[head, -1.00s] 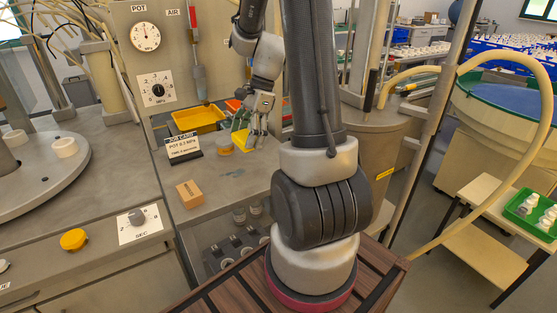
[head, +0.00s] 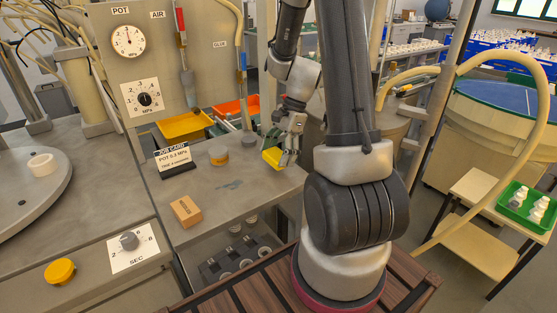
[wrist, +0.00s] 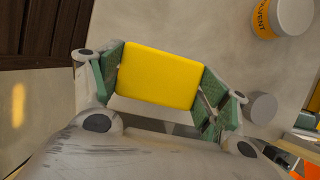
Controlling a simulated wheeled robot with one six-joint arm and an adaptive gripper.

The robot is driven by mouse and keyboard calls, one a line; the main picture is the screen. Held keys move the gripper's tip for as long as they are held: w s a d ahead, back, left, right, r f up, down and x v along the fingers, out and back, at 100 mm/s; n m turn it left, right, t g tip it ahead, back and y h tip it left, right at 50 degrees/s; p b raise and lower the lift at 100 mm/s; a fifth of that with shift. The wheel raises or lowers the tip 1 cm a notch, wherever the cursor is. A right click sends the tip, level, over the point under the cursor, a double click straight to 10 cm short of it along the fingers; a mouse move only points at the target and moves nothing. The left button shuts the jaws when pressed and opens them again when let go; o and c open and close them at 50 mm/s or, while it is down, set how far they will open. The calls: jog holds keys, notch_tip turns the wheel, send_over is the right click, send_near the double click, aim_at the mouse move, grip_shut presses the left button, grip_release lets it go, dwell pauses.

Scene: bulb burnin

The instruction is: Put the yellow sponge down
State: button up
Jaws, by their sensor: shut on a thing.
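The yellow sponge (wrist: 160,75) is held between the two green-padded fingers of my gripper (wrist: 160,84) in the wrist view. In the head view my gripper (head: 283,150) is at the right part of the grey bench top (head: 240,182), with the sponge (head: 271,157) showing at its left side. The gripper is shut on the sponge. Whether the sponge touches the bench cannot be told.
A round orange-labelled container (head: 219,155) and a job card (head: 174,160) stand left of my gripper. A yellow bin (head: 184,123) and an orange bin (head: 235,107) are behind. A cardboard box (head: 186,211) sits near the front edge. Bare bench lies between.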

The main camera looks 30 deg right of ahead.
jog(key=shift+f, duration=1.15)
jog(key=shift+f, duration=0.15)
jog(key=o, duration=1.1)
jog(key=v, duration=1.2)
jog(key=s+a+r+n+t+h, duration=0.1)
jog(key=s+a+r+n, duration=0.1)
jog(key=s+r+n, duration=0.2)
jog(key=s+a+r+n+t+h, duration=0.2)
jog(key=s+a+r+n, duration=0.1)
jog(key=s+n, duration=0.4)
jog(key=s+a+r+n+t+h, duration=0.1)
jog(key=s+a+r+n, duration=0.2)
jog(key=s+r+n, duration=0.2)
jog(key=shift+s+a+r+n+t+h, duration=0.15)
jog(key=shift+s+r+n+t+h, duration=0.25)
jog(key=shift+n, duration=0.4)
